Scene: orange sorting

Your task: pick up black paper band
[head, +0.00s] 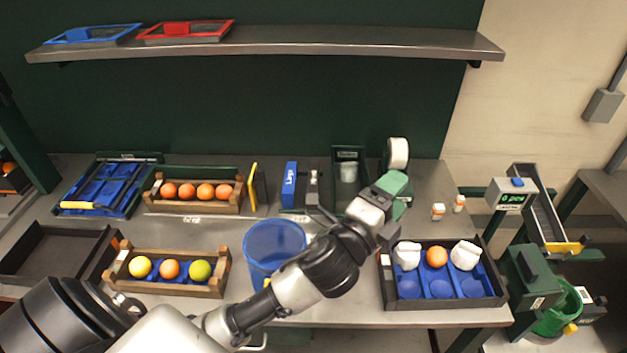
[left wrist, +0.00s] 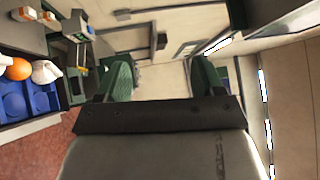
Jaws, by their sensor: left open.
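I cannot pick out a black paper band for certain in either view. My left gripper (head: 399,194) has green finger pads and is above the table, right of centre, near a white roll on a dark green holder (head: 397,153). In the left wrist view the two green fingers (left wrist: 163,80) stand wide apart with nothing between them. The dark crate (head: 444,299) with a blue insert is below and right of the gripper; it holds an orange (head: 436,256) between two white wrapped items (head: 407,255). My right gripper is not in view.
A blue bin (head: 275,246) stands left of my forearm. Wooden crates of fruit (head: 166,287) and an empty dark tray (head: 52,263) are at the left. A dark green holder (head: 347,178) stands behind the gripper. Small white-and-orange bottles (head: 438,211) stand at the right.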

